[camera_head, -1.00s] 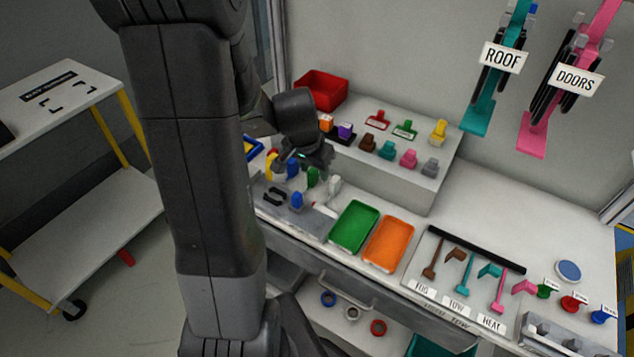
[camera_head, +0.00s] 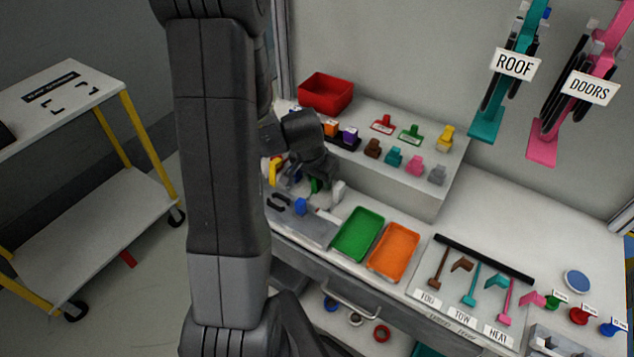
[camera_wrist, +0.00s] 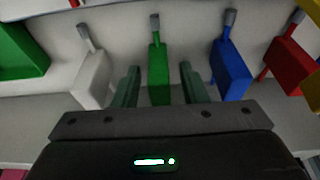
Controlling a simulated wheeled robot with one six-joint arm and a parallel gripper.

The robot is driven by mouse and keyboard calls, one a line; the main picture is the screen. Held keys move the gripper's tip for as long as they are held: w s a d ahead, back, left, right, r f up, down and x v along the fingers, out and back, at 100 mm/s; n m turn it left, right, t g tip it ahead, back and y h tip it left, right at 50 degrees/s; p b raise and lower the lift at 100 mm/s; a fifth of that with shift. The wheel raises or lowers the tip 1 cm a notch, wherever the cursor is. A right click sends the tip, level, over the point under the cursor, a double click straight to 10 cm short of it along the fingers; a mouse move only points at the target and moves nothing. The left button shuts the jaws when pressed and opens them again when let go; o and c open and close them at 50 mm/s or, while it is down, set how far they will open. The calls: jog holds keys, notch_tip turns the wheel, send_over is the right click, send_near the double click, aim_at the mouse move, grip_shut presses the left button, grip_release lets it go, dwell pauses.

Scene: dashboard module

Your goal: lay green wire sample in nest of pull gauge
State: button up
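The green wire sample (camera_wrist: 158,75) is an upright green block with a grey-tipped stub in the wrist view. My gripper (camera_wrist: 160,85) has one finger on each side of it, with a visible gap on both sides. In the head view my gripper (camera_head: 315,178) is down at the sample row, and the green sample (camera_head: 315,186) is partly hidden by it. A grey fixture with dark curved parts (camera_head: 279,203) lies in front of the row; it may be the pull gauge, but I cannot tell. Its nest is not clear.
In the wrist view, a white sample (camera_wrist: 92,80) stands left of the green one, and blue (camera_wrist: 230,70), red (camera_wrist: 290,65) samples stand right. A green tray (camera_head: 358,233) and orange tray (camera_head: 395,251) lie right of the fixture. A raised grey shelf (camera_head: 400,190) stands behind.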

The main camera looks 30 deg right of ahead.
grip_shut()
